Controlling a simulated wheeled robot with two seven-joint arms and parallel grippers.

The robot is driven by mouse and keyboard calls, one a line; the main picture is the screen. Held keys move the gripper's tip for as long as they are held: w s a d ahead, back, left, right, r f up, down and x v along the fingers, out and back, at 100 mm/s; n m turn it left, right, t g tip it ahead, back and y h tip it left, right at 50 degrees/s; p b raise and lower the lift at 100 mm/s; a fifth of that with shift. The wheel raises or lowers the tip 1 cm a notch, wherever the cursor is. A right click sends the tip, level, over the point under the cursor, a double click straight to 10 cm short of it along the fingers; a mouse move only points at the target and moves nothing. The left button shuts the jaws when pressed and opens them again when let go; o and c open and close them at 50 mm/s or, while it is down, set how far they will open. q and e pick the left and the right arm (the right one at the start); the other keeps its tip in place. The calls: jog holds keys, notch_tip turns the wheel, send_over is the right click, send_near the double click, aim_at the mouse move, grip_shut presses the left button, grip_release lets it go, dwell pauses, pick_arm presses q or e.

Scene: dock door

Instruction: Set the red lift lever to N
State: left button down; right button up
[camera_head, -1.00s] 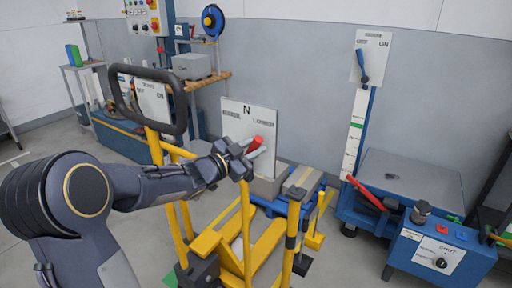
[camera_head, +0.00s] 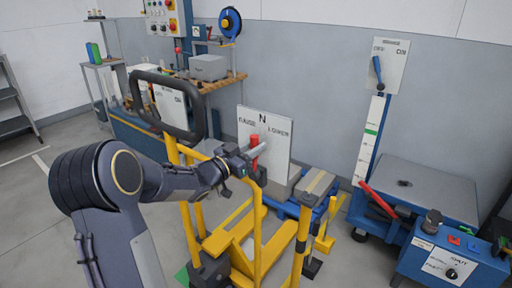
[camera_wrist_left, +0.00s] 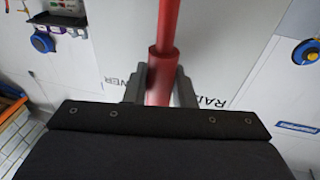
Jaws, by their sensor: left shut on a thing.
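The red lift lever (camera_head: 254,145) stands roughly upright in front of a white panel (camera_head: 280,150) on the yellow lift frame. The panel reads RAISE on the left, N at the top and LOWER on the right. The lever's top points up close to the N. My left gripper (camera_head: 248,160) is shut on the lever. In the left wrist view the gripper (camera_wrist_left: 159,88) has a finger on each side of the red lever (camera_wrist_left: 164,50), with the panel behind. The lever's pivot is hidden by the gripper. My right gripper is not in view.
The lift's black handle loop (camera_head: 168,104) stands left of the lever, close to my left arm. A blue cart (camera_head: 420,190) with a red handle and a blue lever panel (camera_head: 388,65) are to the right. A workbench (camera_head: 215,82) stands behind.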

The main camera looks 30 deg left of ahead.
pick_arm(q)
jog(key=c, duration=1.2)
grip_release()
jog(key=shift+c, duration=0.2)
jog(key=v, duration=0.8)
